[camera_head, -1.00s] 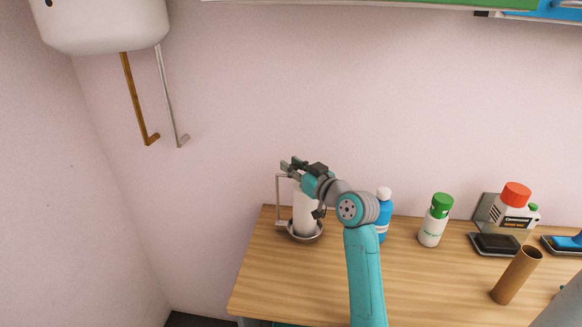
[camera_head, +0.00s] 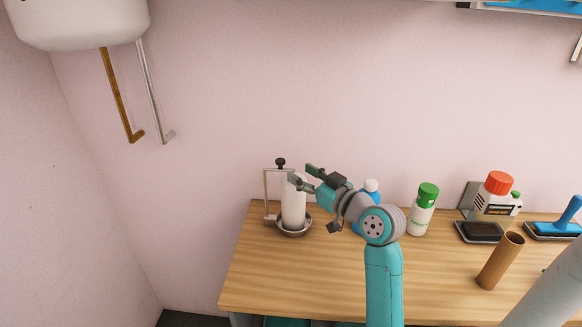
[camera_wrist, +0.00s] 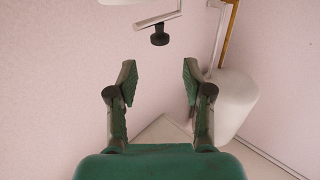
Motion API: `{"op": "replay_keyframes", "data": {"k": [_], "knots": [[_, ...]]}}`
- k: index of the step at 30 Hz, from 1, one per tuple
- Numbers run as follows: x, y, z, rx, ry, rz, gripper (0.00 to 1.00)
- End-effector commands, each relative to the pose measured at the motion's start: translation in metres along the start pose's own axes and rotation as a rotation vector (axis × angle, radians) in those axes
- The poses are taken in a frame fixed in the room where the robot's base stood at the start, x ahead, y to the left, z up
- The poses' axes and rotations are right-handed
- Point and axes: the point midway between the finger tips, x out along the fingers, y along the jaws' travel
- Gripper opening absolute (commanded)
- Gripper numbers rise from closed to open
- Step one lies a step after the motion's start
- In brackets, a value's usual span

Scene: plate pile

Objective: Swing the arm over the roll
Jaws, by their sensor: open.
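The white roll (camera_head: 293,208) stands upright in a round metal dish at the left end of the wooden table. The holder's thin metal arm (camera_head: 265,190) rises at its left and bends right near the top of the roll, with a black knob (camera_head: 280,162) on it. I cannot tell whether the bar lies over the roll. My gripper (camera_head: 301,175) is open and empty, just right of the knob, overlapping the roll's top. In the wrist view, the knob (camera_wrist: 160,38) and the holder's arm (camera_wrist: 158,21) show beyond my open fingers (camera_wrist: 156,82), apart from them.
A blue bottle (camera_head: 371,187) stands behind my arm. A green-capped bottle (camera_head: 422,212), a red-capped jug (camera_head: 495,200) and a brown tube (camera_head: 500,262) stand further right. A white tank (camera_head: 80,22) with two pipes hangs upper left. The table's (camera_head: 300,275) front left is clear.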

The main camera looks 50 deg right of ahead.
Motion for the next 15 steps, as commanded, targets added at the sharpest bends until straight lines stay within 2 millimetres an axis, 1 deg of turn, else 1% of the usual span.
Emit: {"op": "replay_keyframes", "data": {"k": [1,3,6,15], "knots": [[-0.008,0.001,0.0,0.0,0.0,0.003,0.5],[-0.016,0.001,0.0,0.0,0.0,0.002,0.5],[-0.023,0.001,0.0,0.0,0.0,0.001,0.5],[-0.026,0.0,0.0,0.0,0.0,-0.001,0.5]]}}
